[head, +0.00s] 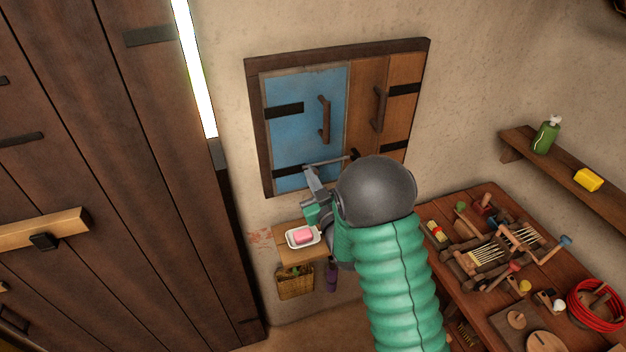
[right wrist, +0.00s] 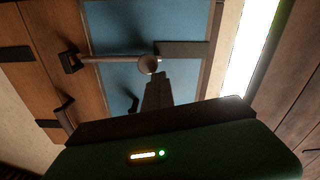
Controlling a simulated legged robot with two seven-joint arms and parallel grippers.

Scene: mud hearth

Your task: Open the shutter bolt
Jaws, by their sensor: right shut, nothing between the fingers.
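The shutter has a blue leaf (head: 293,137) on the left and a brown wooden leaf (head: 367,72) on the right, each with a dark handle. Both leaves look closed in the frame. A grey bolt rod (head: 332,162) lies low across the seam between them. In the right wrist view the bolt (right wrist: 110,59) runs from a round knob (right wrist: 148,65) over the blue leaf to a dark catch on the wooden leaf. My right gripper (head: 312,178) is shut and empty. Its fingertips (right wrist: 158,80) are close to the knob; I cannot tell if they touch. My left gripper is out of view.
Below the shutter a small shelf (head: 285,253) holds a pink soap (head: 304,236) in a white dish. A basket (head: 295,282) hangs under it. A cluttered workbench (head: 470,290) stands at right. A large plank door (head: 90,150) fills the left.

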